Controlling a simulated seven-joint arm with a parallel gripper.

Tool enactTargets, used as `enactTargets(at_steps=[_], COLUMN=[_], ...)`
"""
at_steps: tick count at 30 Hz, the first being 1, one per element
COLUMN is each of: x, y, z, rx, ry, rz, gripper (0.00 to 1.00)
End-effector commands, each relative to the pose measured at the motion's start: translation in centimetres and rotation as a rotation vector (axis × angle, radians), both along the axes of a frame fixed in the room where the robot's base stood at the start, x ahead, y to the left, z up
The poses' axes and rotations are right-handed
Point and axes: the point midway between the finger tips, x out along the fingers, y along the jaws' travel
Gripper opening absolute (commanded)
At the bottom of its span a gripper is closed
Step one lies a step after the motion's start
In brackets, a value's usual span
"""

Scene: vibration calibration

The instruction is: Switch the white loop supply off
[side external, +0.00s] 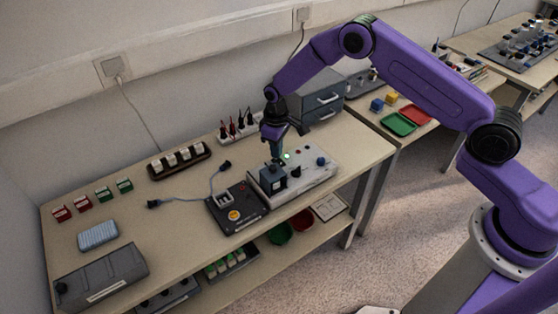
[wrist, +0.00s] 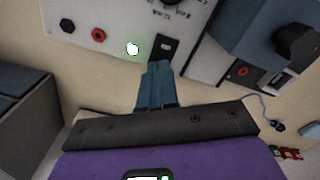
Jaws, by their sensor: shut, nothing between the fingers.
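The white loop supply (side external: 318,178) is a white box on the bench. In the wrist view its white panel (wrist: 115,15) shows a lit green lamp (wrist: 132,48), a red socket (wrist: 98,34), a black socket (wrist: 67,25) and part of a dial. A black rocker switch (wrist: 168,47) sits beside the lamp. My gripper (side external: 277,160) is shut and empty, pointing down at the supply. In the wrist view its blue fingertips (wrist: 158,64) are just beside the switch; I cannot tell whether they touch it. The switch's tilt is unclear.
A dark blue-grey block (side external: 272,180) stands at the supply's left end, close to my fingers. A black device (side external: 237,207) with a cable lies to its left. Grey drawers (side external: 322,98) and a rack of probes (side external: 240,126) stand behind. The front-left bench has free room.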

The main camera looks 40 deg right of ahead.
Motion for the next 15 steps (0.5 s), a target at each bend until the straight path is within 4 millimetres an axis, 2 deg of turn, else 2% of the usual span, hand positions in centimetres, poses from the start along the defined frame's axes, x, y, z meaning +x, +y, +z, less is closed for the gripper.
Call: enactTargets(at_steps=[15], x=[0.04], y=[0.0], z=[-0.66], rx=[0.001], ry=[-0.001], rz=[0.0], gripper=[0.0])
